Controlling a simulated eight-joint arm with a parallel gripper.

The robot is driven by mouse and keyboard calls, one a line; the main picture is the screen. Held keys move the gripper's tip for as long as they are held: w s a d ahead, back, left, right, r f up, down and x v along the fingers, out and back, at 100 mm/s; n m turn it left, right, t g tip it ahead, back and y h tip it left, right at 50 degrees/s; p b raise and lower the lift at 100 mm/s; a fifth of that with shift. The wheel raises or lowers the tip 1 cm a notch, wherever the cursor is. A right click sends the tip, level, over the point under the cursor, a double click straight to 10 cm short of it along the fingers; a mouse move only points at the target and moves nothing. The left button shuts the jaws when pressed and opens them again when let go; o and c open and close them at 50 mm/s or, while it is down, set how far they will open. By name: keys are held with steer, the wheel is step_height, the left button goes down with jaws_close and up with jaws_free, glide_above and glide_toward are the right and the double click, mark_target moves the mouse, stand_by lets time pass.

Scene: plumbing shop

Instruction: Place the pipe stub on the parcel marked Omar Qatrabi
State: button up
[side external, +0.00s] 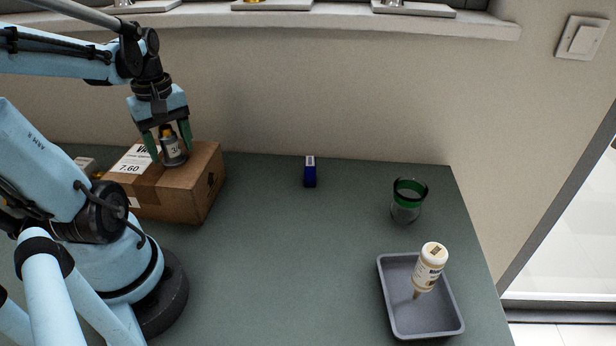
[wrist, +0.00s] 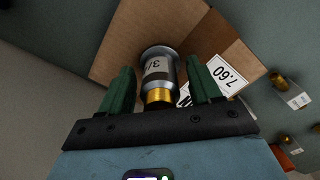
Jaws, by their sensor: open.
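The pipe stub (side external: 173,148) is a grey cylinder with a brass-coloured end and a small label. It stands upright on top of a brown cardboard parcel (side external: 205,175), near the edge of the parcel's white label. That label reads 7.60; the name is not readable. My gripper (side external: 168,152) is above the parcel, its green fingers on either side of the stub. In the wrist view the stub (wrist: 158,72) lies between the open fingers (wrist: 160,85), with gaps on both sides. The parcel (wrist: 125,45) shows beneath it.
Tagged brass fittings (wrist: 279,82) lie beside the parcel.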

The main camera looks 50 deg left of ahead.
step_height(320, 180, up, 12)
steer(key=shift+f, duration=0.1)
steer(key=w+d+f+m+t, duration=0.3)
steer(key=w+d+m, duration=0.3)
steer(key=d+m, duration=0.3)
steer(key=w+d+f+m+t, duration=0.4)
steer(key=w+d+f+m, duration=0.2)
steer(key=d+m, duration=0.3)
steer(key=shift+w+d+f, duration=0.15)
steer(key=shift+w+d, duration=0.2)
steer(key=shift+d, duration=0.25)
